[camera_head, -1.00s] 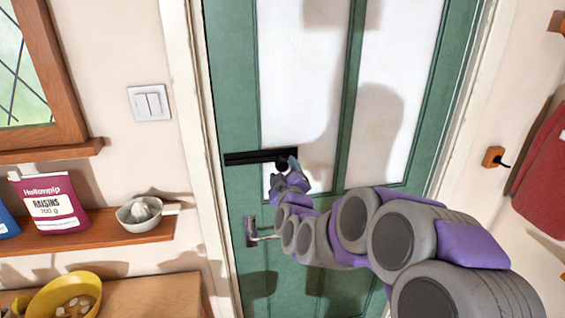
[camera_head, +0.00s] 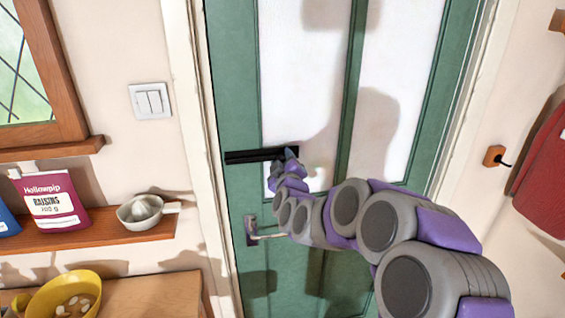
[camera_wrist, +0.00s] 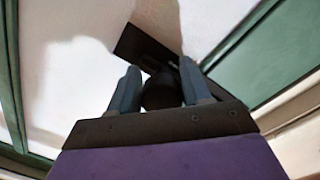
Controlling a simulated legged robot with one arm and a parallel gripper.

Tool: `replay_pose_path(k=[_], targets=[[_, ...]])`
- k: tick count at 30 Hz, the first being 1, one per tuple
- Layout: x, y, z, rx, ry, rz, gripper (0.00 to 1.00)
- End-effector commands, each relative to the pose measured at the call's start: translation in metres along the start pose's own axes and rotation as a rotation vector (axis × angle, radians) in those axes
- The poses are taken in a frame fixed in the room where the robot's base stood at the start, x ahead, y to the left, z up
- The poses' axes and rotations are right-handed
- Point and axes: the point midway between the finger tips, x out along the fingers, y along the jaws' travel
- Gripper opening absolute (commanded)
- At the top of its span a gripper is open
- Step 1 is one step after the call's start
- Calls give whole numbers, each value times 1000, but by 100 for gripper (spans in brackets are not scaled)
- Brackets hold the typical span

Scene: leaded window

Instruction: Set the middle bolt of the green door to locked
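The green door (camera_head: 226,195) has white panels and stands closed in its white frame. A black bolt bar (camera_head: 245,157) lies across its left edge, and its plate also shows in the wrist view (camera_wrist: 142,45). No other bolt shows. My gripper (camera_head: 290,157) is at the right end of the bar and hides part of it. In the wrist view my gripper's fingers (camera_wrist: 160,78) are apart, one on each side of the bolt's dark round knob (camera_wrist: 162,92). The gaps are very small, and I cannot tell whether the fingers touch it.
A metal lever handle (camera_head: 262,236) sits on the door below the bolt, close under my arm.

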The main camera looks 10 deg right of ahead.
Motion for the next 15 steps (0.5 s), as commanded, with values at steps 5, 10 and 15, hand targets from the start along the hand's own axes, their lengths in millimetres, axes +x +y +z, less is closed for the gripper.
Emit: replay_pose_path(k=[5, 10, 15], targets=[[0, -2, 1, 1, -3, -5, 27], [0, -3, 2, 1, -4, -6, 11], [0, -3, 2, 2, -5, -7, 0]])
